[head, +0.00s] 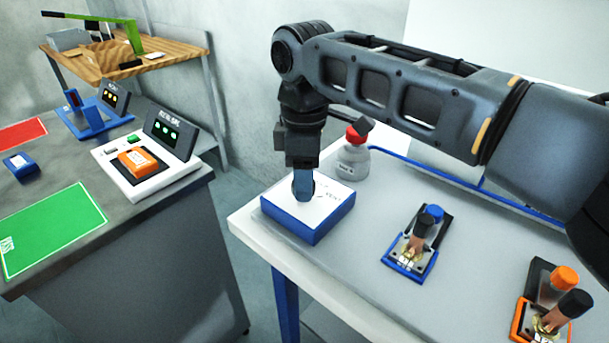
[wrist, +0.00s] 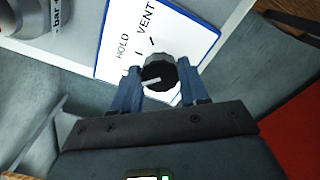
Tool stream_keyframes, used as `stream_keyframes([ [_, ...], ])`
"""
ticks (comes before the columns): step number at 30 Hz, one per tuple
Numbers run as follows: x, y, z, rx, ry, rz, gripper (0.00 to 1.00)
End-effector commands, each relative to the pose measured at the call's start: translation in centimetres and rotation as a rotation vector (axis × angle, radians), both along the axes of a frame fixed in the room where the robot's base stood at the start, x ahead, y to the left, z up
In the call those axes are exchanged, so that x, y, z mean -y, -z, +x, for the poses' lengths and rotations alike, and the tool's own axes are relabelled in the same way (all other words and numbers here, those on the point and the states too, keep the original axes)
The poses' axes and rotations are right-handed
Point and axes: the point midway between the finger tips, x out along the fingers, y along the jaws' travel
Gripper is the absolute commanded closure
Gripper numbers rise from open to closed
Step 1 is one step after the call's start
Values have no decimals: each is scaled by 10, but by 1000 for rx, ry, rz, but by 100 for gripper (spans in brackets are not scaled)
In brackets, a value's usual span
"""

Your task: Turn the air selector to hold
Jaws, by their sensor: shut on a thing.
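The air selector is a blue box with a white top (head: 330,205), at the left end of the light table in the head view. In the wrist view its white face (wrist: 115,30) shows the words HOLD and VENT with short black tick marks. A dark round knob (wrist: 157,72) with a pale bar across it sits below those words. My gripper (head: 303,190) points down onto the box. Its blue fingers are shut on the knob, one on each side. In the wrist view the bar lies nearly level; which end is the pointer I cannot tell.
A grey regulator with a red cap (head: 355,145) stands just behind the box, with a blue hose running right. A blue-based valve (head: 412,258) and an orange-based one (head: 545,325) stand to the right. A grey counter (head: 110,230) with a scale is at left.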

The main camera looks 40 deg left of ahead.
Motion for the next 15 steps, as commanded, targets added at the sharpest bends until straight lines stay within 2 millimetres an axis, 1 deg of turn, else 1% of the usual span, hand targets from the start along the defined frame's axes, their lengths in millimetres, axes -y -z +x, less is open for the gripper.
stream_keyframes([
  [8,0,-2,-1,-4,67,0,86],
  [15,0,-4,-2,-6,233,1,86],
])
